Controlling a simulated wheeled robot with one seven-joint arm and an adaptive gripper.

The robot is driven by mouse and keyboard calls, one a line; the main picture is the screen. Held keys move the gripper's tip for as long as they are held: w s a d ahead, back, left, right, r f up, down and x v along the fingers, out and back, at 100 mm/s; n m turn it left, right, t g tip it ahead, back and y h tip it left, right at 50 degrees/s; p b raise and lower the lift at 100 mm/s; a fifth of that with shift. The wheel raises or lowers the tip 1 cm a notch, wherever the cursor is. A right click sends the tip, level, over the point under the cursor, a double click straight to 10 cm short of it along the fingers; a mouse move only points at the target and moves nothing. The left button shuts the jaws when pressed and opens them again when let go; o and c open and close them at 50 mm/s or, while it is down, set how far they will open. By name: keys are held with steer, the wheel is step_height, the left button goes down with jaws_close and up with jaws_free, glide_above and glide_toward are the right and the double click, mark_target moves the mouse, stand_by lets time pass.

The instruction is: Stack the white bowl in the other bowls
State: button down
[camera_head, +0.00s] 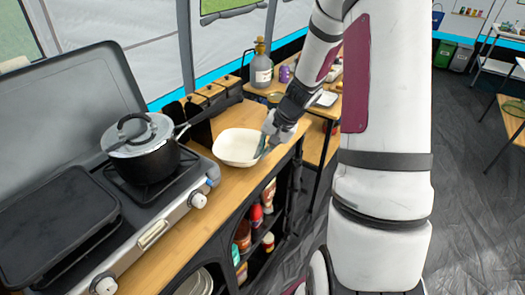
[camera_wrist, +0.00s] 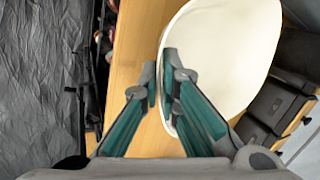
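The white bowl (camera_head: 236,148) is at the right end of the wooden counter, near its front edge, and looks upright. I cannot tell whether it touches the counter. My gripper (camera_head: 266,145) is at its right rim. In the wrist view my gripper (camera_wrist: 160,84) has its fingertips close together with the rim of the white bowl (camera_wrist: 228,55) between them, one finger inside and one outside. It looks shut on the rim. Stacked white dishes (camera_head: 196,283), possibly the other bowls, show partly on the shelf below the counter; the frame edge cuts them off.
A stove with a black pot (camera_head: 146,150) and a griddle (camera_head: 58,222) stands left of the bowl. Bottles (camera_head: 256,216) stand on the shelf under the counter. A second table with a large grey jug (camera_head: 261,71) is behind. The floor at right is open.

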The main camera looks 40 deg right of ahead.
steer(key=c, duration=1.8)
jaws_free()
